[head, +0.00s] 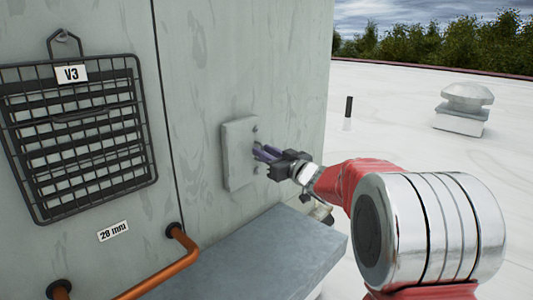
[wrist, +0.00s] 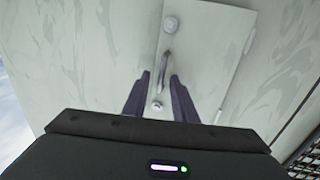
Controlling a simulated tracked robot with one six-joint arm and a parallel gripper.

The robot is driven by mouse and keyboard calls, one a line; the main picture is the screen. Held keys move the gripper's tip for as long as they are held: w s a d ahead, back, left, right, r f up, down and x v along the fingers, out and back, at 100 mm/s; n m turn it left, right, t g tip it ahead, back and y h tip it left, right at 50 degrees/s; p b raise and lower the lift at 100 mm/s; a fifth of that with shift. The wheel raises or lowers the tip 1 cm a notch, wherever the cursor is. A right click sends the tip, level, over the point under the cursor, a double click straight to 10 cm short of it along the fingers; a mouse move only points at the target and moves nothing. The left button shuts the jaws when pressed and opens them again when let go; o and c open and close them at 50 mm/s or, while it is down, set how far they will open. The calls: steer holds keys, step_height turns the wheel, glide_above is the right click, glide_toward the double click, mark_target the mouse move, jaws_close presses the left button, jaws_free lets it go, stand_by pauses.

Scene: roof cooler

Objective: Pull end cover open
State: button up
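The end cover (head: 238,155) is a pale, flat rectangular plate on the grey-green unit's wall, with round fixings at its edge. It looks closed against the wall. In the wrist view the cover (wrist: 202,60) shows a slim metal handle (wrist: 164,68) near its left edge. My gripper (head: 259,152) is at the cover's right side in the head view. In the wrist view its dark purple fingers (wrist: 160,77) stand apart, with the handle between or just beyond their tips. No finger visibly touches the handle. In the head view the fingers hide the handle.
A wire grille (head: 78,130) labelled V3 hangs on the wall at left. A copper pipe (head: 160,275) and a grey ledge (head: 255,260) lie below the cover. A roof vent (head: 465,105) and a thin dark-topped post (head: 348,112) stand on the open white roof at right.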

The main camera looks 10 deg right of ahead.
steer(key=shift+c, duration=0.4)
jaws_close()
stand_by(0.8)
steer(key=shift+d, duration=0.3)
steer(key=shift+a, duration=0.1)
